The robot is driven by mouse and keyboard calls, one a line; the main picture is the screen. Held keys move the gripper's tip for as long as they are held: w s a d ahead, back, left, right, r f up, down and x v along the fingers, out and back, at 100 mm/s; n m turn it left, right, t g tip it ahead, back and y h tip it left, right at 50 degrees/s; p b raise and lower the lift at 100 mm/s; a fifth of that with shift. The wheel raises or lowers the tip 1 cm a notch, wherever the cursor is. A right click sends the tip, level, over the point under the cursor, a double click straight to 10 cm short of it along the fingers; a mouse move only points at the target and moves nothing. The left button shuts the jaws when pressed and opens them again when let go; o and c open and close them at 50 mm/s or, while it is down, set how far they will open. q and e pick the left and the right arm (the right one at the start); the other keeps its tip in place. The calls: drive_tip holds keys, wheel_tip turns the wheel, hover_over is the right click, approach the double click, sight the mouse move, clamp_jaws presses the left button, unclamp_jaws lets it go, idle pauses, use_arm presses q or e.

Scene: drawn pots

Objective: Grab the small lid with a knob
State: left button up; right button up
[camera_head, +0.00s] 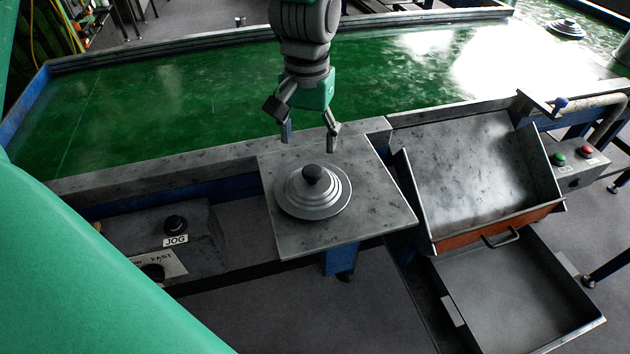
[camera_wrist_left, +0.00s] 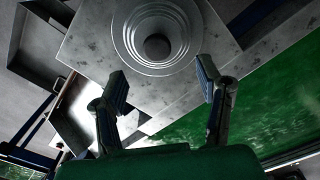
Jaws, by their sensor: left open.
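The small lid (camera_head: 297,203) is a stepped grey metal disc with a dark round knob (camera_head: 312,174). It lies knob up on a square grey metal plate (camera_head: 375,215). My left gripper (camera_head: 309,137) is open and empty, above and just behind the lid, with its fingers pointing down. In the left wrist view the lid (camera_wrist_left: 128,45) and its knob (camera_wrist_left: 157,46) show beyond the two spread fingertips (camera_wrist_left: 160,75), apart from them. My right gripper is not in view.
A green conveyor belt (camera_head: 180,95) runs behind the plate. A metal tray (camera_head: 470,180) and an open drawer (camera_head: 520,295) are at the right. A control box with a JOG button (camera_head: 175,223) is at the left. Another lid (camera_head: 566,28) lies far off at the upper right.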

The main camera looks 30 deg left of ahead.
sight(314, 170)
use_arm(q)
drive_tip(key=f, duration=0.4)
drive_tip(key=shift+w+f, duration=0.15)
drive_tip(key=shift+w, duration=0.1)
drive_tip(key=shift+d+f, duration=0.25)
drive_tip(key=shift+f, duration=0.2)
wheel_tip(314, 170, down, 4)
drive_tip(key=shift+w+f+p, duration=0.1)
drive_tip(key=shift+f+p, duration=0.05)
drive_tip(key=shift+p, duration=0.2)
drive_tip(key=shift+a+f, duration=0.1)
drive_tip(key=shift+a, duration=0.05)
drive_tip(key=c, duration=1.3)
clamp_jaws()
